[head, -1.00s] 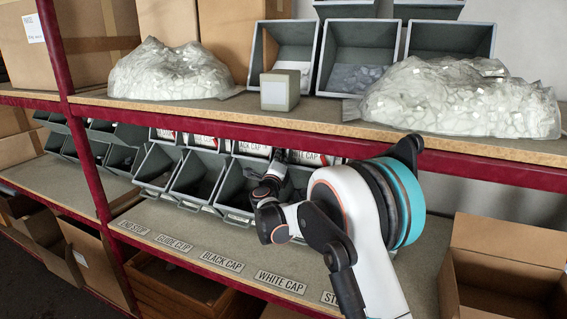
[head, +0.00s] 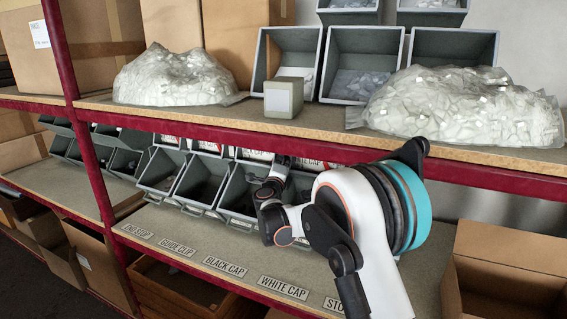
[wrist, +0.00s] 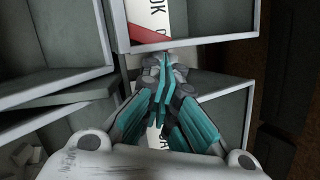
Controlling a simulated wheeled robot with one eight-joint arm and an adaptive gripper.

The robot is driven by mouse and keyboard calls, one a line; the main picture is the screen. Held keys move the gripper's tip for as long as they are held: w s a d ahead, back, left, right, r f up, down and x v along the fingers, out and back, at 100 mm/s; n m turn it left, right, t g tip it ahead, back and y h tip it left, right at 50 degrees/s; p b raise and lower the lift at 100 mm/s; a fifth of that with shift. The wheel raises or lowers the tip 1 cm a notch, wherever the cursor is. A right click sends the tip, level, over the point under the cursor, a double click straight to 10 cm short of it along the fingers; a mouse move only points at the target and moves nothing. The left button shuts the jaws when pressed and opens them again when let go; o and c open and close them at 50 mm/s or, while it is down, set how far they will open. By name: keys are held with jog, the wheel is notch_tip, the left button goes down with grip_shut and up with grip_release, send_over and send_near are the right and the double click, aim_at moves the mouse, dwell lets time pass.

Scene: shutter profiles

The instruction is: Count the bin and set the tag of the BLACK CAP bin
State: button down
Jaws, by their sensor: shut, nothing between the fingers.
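The BLACK CAP shelf label (head: 225,266) is on the front edge of the lower shelf. Above and behind it stands a row of tilted grey open bins; one grey bin (head: 238,192) is just left of my gripper (head: 281,165). A white card ending in "ACK CAP" (head: 255,156) shows behind the bins, partly hidden by the upper shelf edge. In the wrist view my gripper (wrist: 162,88) has its teal fingers together and empty. Just beyond the fingertips is a white card with a red corner (wrist: 158,18), in a grey frame; only "OK" reads clearly.
The upper shelf edge (head: 330,150) runs close above my gripper. More labels, such as WHITE CAP (head: 283,287), line the lower shelf. A bag of white pieces (head: 465,108) and a small grey-green box (head: 284,97) sit above. An open carton (head: 510,265) is at right.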

jog(key=shift+r+n, duration=0.15)
jog(key=shift+n, duration=0.15)
jog(key=shift+w+a+r+n+g+y+p, duration=0.1)
jog(key=shift+w+a+r+n+g+p, duration=0.15)
jog(key=shift+a+r+n+p, duration=0.6)
jog(key=shift+w+a+r+n+g+y+p, duration=0.15)
jog(key=shift+a+n+g+p, duration=0.25)
jog(key=shift+n, duration=0.9)
jog(key=shift+w+a+r+n+g+y+p, duration=0.15)
jog(key=shift+a+r+n+p, duration=0.3)
jog(key=shift+n+p, duration=0.5)
jog(key=shift+w, duration=0.1)
